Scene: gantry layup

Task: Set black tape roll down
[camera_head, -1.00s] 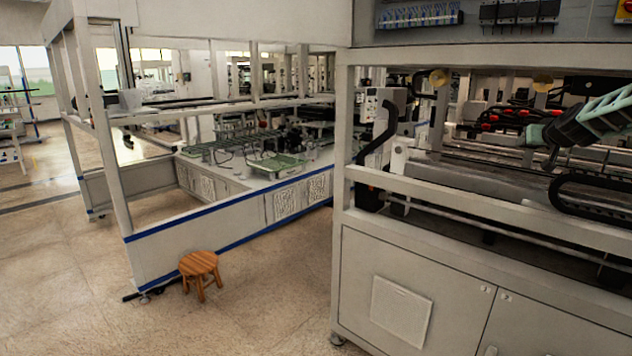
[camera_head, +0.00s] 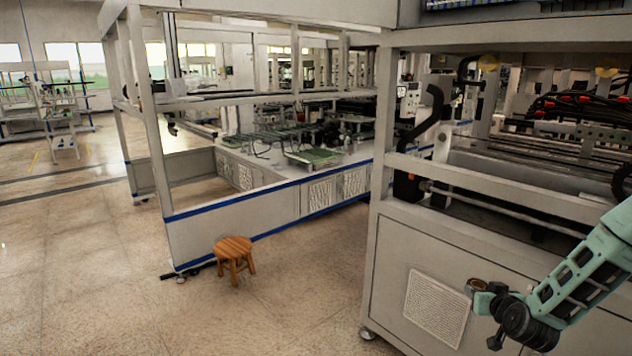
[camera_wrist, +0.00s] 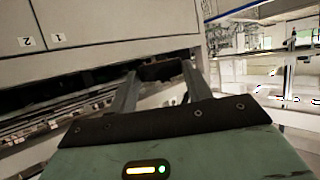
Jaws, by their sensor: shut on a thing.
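My gripper (camera_head: 482,288) is at the lower right of the head view, in front of the grey cabinet. It is shut on the black tape roll (camera_head: 476,285), a small dark ring with a brownish inside at the fingertips. In the wrist view the roll (camera_wrist: 161,71) is a dark shape between the two fingertips (camera_wrist: 160,76), held off the floor. Its far side is hidden.
A round wooden stool (camera_head: 233,247) stands on the open tiled floor at the left. The grey machine cabinet (camera_head: 395,262) with a vent panel (camera_head: 437,308) is close behind my gripper. A white-framed gantry bench (camera_head: 235,222) stands behind the stool.

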